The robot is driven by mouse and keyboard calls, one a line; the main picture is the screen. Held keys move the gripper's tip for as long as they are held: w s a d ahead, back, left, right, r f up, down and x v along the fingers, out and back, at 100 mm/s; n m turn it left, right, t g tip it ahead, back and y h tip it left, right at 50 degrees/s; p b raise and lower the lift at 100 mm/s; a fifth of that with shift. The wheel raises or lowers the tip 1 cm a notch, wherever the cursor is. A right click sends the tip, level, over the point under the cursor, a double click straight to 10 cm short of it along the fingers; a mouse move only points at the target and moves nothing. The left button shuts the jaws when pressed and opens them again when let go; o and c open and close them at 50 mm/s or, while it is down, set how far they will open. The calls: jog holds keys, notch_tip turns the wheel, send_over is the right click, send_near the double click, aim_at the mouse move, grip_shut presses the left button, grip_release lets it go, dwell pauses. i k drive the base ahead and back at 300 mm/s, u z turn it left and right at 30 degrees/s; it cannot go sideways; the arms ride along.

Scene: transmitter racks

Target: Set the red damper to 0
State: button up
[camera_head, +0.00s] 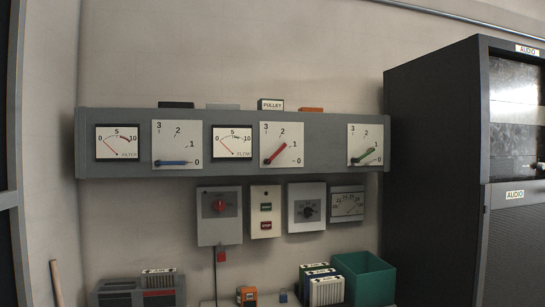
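The red damper is a red lever (276,154) on a white square plate (293,129) on the long grey wall panel. Its scale runs from 0 at the lower right through 1 and 2 to 3 at the top. The lever pivots at the plate's lower left and slants up and right, its tip near the 1 mark, clearly above 0. My gripper is not in view.
Boxes with switches (219,228) hang below. A green bin (363,279) stands lower down. A dark rack (433,160) stands right.

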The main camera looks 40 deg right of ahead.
aim_at(267, 161)
jog(key=z, duration=0.1)
jog(key=i, duration=0.9)
jog(key=u, duration=0.05)
